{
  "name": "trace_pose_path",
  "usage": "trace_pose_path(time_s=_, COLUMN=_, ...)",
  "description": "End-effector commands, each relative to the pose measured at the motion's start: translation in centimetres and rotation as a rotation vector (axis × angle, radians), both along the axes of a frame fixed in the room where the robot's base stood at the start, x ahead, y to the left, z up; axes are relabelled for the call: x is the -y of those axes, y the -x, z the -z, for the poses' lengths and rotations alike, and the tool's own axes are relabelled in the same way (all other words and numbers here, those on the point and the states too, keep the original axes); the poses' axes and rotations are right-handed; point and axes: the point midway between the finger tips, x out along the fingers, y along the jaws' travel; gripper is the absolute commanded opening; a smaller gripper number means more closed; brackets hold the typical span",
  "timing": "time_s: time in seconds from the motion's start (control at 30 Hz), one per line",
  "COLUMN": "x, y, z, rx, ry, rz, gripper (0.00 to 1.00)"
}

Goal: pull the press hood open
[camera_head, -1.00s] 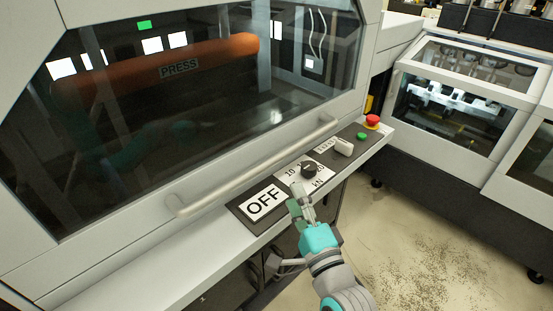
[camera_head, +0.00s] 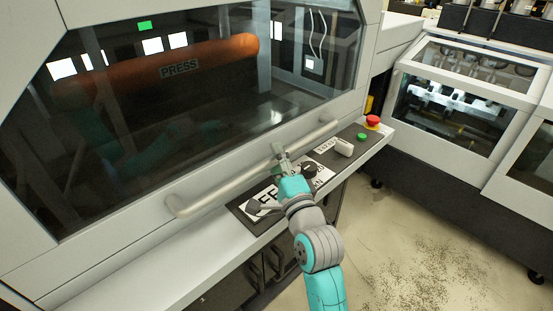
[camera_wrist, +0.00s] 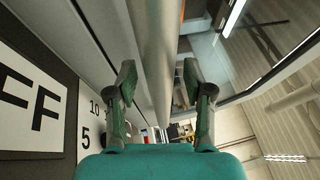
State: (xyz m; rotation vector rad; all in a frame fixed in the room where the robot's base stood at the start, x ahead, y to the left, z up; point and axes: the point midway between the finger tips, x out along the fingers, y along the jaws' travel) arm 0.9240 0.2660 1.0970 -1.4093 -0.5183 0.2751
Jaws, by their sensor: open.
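The press hood (camera_head: 105,190) is a light grey frame with a large dark window, and it is shut. Its long grey bar handle (camera_head: 225,182) runs along the lower edge. My gripper (camera_head: 278,152) is at the handle, right of the bar's middle. In the wrist view, the handle (camera_wrist: 157,50) runs lengthwise between the two open fingers of my gripper (camera_wrist: 157,85), with a gap on each side. Behind the window, an orange roller labelled PRESS (camera_head: 180,66) shows. My gripper hides part of the bar in the head view.
Another machine (camera_head: 460,100) stands at right. Open floor (camera_head: 420,230) lies in front.

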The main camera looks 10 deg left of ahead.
Motion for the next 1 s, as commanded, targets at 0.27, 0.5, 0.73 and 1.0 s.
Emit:
trace_pose_path(time_s=0.27, x=-0.1, y=-0.2, z=0.0, rx=0.000, ry=0.000, rz=0.000, gripper=0.52)
trace_pose_path(time_s=0.5, x=-0.1, y=-0.1, z=0.0, rx=0.000, ry=0.001, rz=0.000, gripper=0.00)
trace_pose_path(time_s=0.73, x=0.0, y=-0.1, z=0.0, rx=-0.001, ry=0.001, rz=0.001, gripper=0.00)
trace_pose_path(time_s=1.0, x=1.5, y=0.3, z=-0.9, rx=-0.023, ry=0.034, rz=0.005, gripper=0.00)
